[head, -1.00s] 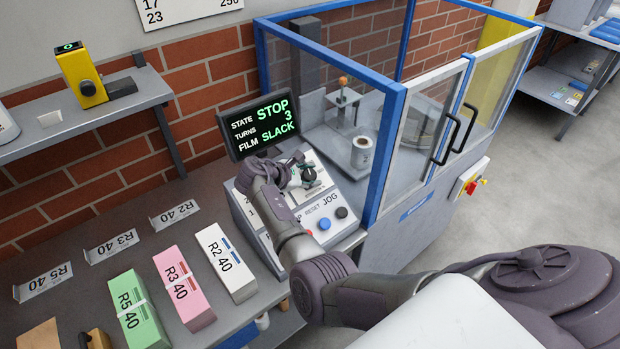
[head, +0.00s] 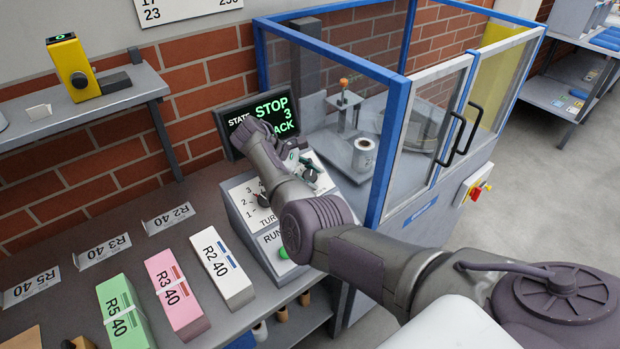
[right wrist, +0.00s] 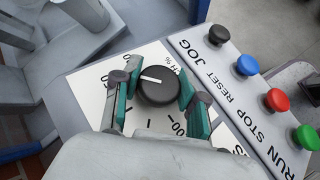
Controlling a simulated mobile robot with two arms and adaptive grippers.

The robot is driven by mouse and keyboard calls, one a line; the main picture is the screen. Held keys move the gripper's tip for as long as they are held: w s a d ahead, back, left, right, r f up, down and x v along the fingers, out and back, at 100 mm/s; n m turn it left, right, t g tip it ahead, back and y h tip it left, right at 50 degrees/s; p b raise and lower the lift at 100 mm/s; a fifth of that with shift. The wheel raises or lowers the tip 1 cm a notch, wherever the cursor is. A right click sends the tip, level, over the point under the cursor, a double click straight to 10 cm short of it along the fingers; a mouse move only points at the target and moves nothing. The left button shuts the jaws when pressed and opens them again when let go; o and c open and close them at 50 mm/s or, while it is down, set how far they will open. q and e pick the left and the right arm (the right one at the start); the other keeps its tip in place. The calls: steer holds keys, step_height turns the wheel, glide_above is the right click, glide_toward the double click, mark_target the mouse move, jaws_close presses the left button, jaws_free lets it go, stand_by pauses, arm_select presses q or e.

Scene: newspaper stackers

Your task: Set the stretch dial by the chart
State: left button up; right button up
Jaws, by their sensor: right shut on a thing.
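The stretch dial (right wrist: 157,86) is a round black knob with a white pointer line on the white control panel (right wrist: 92,100). In the right wrist view, the pointer is toward the left. My right gripper (right wrist: 153,94) has its green-padded fingers on either side of the knob and is shut on it. In the head view my right gripper (head: 308,174) is over the panel, and my arm hides the knob. The wall chart (head: 188,8) is cut off at the top edge; 17, 23 and 250 show. My left gripper is out of view.
The screen (head: 262,110) reads STOP and 3, partly covered by my arm. The turns knob (head: 263,200) is left of my gripper. JOG, RESET, STOP and RUN buttons (right wrist: 277,99) line the panel. A blue-framed glass enclosure (head: 395,110) stands behind.

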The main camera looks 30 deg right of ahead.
mark_target(311, 175)
steer(key=shift+f, duration=0.1)
steer(key=o, duration=1.1)
steer(key=shift+s+d, duration=0.1)
steer(key=shift+r, duration=0.2)
step_height(311, 175, up, 10)
steer(key=shift+f, duration=0.15)
steer(key=shift+f, duration=0.1)
